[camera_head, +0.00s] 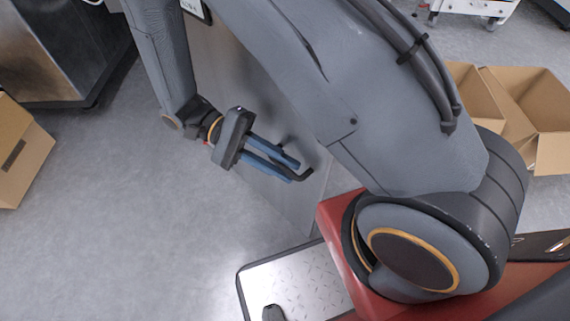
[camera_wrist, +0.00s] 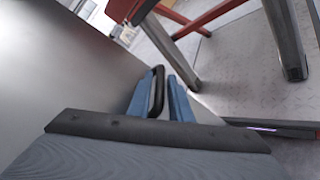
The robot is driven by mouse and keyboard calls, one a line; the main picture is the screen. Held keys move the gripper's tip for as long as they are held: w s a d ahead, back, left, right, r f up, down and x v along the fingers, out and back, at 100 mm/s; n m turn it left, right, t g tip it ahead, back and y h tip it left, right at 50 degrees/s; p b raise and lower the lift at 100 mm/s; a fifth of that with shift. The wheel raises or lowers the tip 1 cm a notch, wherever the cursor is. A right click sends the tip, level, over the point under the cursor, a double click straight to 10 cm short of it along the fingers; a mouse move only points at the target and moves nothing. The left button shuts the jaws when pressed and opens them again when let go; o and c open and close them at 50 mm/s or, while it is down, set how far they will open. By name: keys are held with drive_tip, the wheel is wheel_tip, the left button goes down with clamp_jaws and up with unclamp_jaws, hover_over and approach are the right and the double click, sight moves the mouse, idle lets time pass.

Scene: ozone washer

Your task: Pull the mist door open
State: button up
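The mist door appears as a flat grey metal panel (camera_head: 313,211), partly hidden behind my arm in the head view. It fills the left side of the wrist view (camera_wrist: 50,65). A black bar handle (camera_head: 303,175) stands out from the panel. My gripper (camera_head: 292,170) is at the handle, its two blue fingers parallel and apart. In the wrist view the handle (camera_wrist: 158,88) lies between the fingers (camera_wrist: 162,98). It is close to or touching the left finger, and a narrow gap shows to the right finger.
Open cardboard boxes (camera_head: 540,105) stand at the right, another box (camera_head: 15,150) at the left edge. A dark metal cabinet (camera_head: 50,60) stands at the upper left. The grey floor (camera_head: 140,220) left of the panel is clear.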

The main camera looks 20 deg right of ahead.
drive_tip(key=v, duration=0.7)
drive_tip(key=shift+w+a+p, duration=0.1)
drive_tip(key=shift+p, duration=0.3)
drive_tip(key=shift+c, duration=0.5)
